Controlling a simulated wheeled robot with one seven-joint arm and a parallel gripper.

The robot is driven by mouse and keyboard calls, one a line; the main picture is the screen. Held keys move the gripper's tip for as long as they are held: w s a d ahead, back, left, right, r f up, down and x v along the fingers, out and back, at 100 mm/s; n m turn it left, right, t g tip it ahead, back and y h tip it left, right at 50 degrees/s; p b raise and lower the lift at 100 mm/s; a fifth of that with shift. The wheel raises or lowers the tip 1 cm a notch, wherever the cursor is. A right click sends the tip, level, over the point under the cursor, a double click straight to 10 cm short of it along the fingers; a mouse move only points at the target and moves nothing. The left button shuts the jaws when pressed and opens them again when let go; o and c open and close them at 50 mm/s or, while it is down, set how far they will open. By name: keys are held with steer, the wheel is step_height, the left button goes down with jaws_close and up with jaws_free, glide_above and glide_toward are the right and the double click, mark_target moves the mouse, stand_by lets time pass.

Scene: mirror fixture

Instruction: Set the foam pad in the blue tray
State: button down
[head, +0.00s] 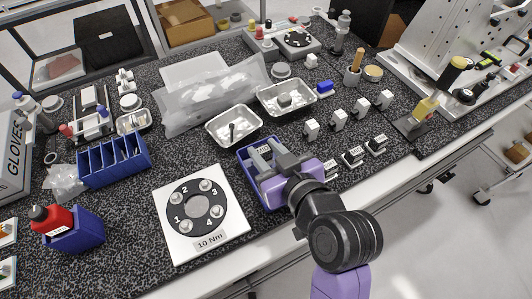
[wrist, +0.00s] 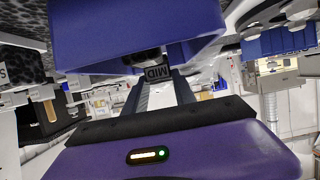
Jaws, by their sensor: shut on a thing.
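The blue tray (head: 246,178) lies on the speckled bench near its front edge, and my gripper (head: 269,155) is over it. In the wrist view the fingers (wrist: 161,88) close around the labelled pad (wrist: 157,72), with the blue tray (wrist: 200,45) close by at the top. I cannot tell whether the pad touches the tray floor.
A white torque plate (head: 161,200) lies left of the tray. Two metal dishes (head: 213,137) (head: 311,91) stand behind it. Small black labelled blocks (head: 353,157) and several white clips (head: 338,121) are to the right. A blue divided rack (head: 113,162) stands at left.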

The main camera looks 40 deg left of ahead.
steer(key=shift+f, duration=0.7)
steer(key=shift+f, duration=0.15)
steer(key=c, duration=1)
jaws_free()
steer(key=v, duration=1.2)
steer(key=shift+s+b, duration=0.1)
steer(key=shift+b, duration=0.3)
